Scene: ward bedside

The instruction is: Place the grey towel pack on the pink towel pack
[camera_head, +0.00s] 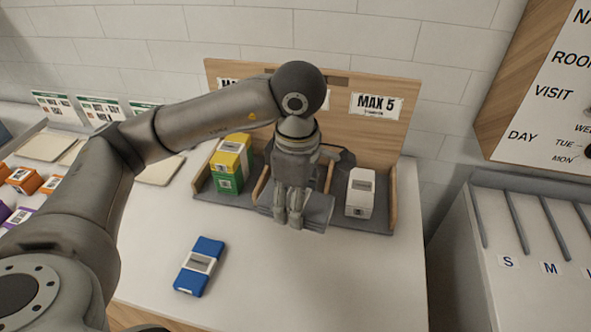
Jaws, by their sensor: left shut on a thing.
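My left gripper (292,222) points down in front of the middle bay of a wooden rack (335,95). Its fingers are shut on a grey, layered-looking thing, which I take for the grey towel pack (316,212); it shows on both sides of the fingers, at the front of the bay. The gripper hides much of it, so I cannot tell what it rests on. I see no pink towel pack; the gripper and arm cover much of the middle bay. My right gripper is out of view.
The left bay holds a yellow pack (232,150) on a green pack (228,180). A white pack (360,193) stands in the right bay. A blue pack (200,266) lies on the table (330,290), whose front right is clear. Orange packs (24,180) lie far left.

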